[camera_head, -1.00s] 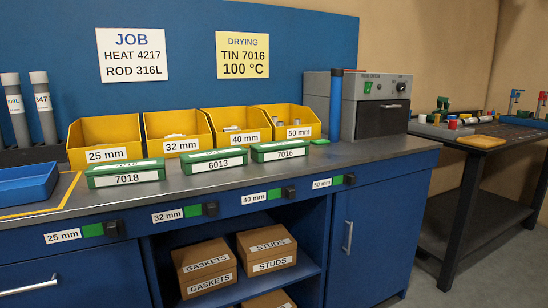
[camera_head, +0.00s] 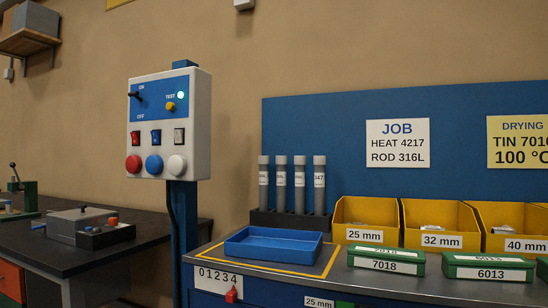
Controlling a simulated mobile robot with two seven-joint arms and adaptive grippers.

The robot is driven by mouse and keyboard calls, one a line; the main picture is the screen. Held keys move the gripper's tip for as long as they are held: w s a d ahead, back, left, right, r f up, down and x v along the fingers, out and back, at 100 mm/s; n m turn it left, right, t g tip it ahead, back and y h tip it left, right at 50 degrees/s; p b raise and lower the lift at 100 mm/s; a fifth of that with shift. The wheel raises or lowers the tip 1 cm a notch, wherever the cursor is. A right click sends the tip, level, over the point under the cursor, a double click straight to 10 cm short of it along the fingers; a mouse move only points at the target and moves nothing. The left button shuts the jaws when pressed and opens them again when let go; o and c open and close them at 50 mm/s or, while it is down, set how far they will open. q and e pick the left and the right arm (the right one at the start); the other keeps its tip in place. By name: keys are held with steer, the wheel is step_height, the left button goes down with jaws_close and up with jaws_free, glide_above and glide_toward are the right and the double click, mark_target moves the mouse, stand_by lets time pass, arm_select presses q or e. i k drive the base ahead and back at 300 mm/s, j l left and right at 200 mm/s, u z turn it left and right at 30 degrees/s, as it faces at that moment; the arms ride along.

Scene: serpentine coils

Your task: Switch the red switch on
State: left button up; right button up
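A white control box (camera_head: 200,118) with a blue upper panel stands on a blue post left of the bench. Whether the red one is on or off is too small to tell. Under the row are a red round knob (camera_head: 133,164), a blue one (camera_head: 154,164) and a white one (camera_head: 177,164). Neither of my grippers is in view.
The box also has a black lever (camera_head: 135,95) marked ON and OFF, a lit lamp (camera_head: 181,95) and a yellow button (camera_head: 170,106). A blue tray (camera_head: 272,243), grey tubes and yellow bins stand on the right bench. A dark table (camera_head: 60,255) is at left.

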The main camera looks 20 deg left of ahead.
mark_target(135, 135)
steer(key=u, duration=1.2)
